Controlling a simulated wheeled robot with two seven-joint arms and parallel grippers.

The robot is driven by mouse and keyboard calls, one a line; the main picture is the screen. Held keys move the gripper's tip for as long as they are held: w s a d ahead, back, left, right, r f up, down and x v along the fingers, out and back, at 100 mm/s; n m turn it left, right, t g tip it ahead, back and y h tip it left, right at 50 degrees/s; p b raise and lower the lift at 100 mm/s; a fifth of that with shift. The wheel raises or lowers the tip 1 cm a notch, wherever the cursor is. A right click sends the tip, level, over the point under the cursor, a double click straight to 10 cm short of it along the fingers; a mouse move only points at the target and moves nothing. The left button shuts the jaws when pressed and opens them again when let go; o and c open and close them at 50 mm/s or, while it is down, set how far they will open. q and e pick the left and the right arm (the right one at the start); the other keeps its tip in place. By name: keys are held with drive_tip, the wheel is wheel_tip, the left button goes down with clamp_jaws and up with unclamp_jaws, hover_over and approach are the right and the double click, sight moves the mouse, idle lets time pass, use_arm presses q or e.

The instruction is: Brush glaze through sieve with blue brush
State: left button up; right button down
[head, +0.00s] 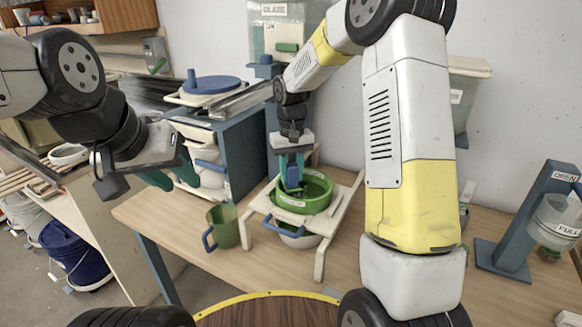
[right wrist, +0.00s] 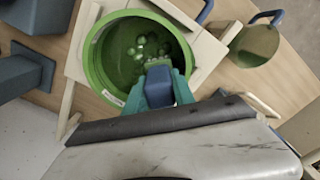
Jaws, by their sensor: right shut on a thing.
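The green sieve (head: 310,206) sits on a cream stand (head: 333,225) on the table; it also shows in the right wrist view (right wrist: 92,52). My right gripper (head: 291,172) is above the sieve, shut on the blue brush (right wrist: 158,88). The brush head points down inside the sieve; its green-tinted bristles are at the glaze, but I cannot tell how firmly they touch. A pale bowl (head: 298,241) stands under the sieve, its inside mostly hidden. My left gripper (head: 172,178) is open and empty, left of the blue cabinet.
A green jug (head: 228,228) with a blue handle stands left of the stand. A blue-grey holder with a clear cup (head: 556,222) marked FULL is at the right. A blue cabinet (head: 243,140) stands behind. A dark blue bucket (head: 75,252) is on the floor at left.

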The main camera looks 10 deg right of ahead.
sight(303, 196)
drive_tip(key=shift+d, duration=0.1)
drive_tip(key=shift+s+d, duration=0.65)
drive_tip(key=shift+d, duration=0.3)
drive_tip(key=shift+s+d, duration=0.65)
drive_tip(key=shift+d, duration=0.3)
drive_tip(key=shift+s+d, duration=0.65)
drive_tip(key=shift+d, duration=0.3)
drive_tip(key=shift+w+a, duration=1.15)
drive_tip(key=shift+a, duration=0.2)
drive_tip(key=shift+w+a, duration=1.15)
drive_tip(key=shift+a, duration=0.2)
drive_tip(key=shift+s+d, duration=0.5)
drive_tip(key=shift+d, duration=0.25)
drive_tip(key=shift+s+d, duration=0.5)
drive_tip(key=shift+d, duration=0.2)
wheel_tip(303, 196, up, 9)
